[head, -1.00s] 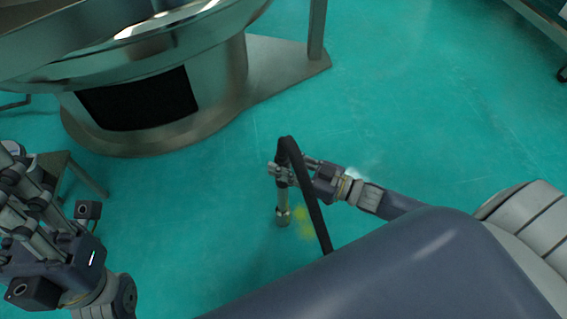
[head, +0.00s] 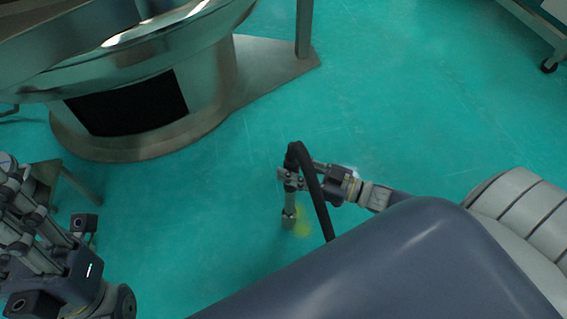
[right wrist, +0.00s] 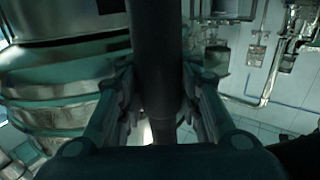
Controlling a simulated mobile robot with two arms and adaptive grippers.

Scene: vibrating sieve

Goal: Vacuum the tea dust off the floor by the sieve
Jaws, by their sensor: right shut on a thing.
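The vacuum wand is a metal tube with a nozzle (head: 288,219) at its lower end and a black hose (head: 318,205) bending over from its top. My right gripper (head: 289,178) is shut on the wand, which stands nearly upright. The dark shaft of the wand (right wrist: 156,70) also runs between the fingers in the right wrist view. A yellow patch of tea dust (head: 303,226) lies on the floor just right of the nozzle, partly behind it. The metal sieve (head: 130,65) stands at the upper left. My left gripper (head: 14,182) is at the left edge, its fingertips unclear.
The green floor (head: 400,110) is clear to the right of the sieve. The sieve's base plate (head: 270,62) and a post (head: 304,25) border it. A small metal stand (head: 75,182) is behind my left arm. A wheeled frame (head: 535,25) stands at the upper right.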

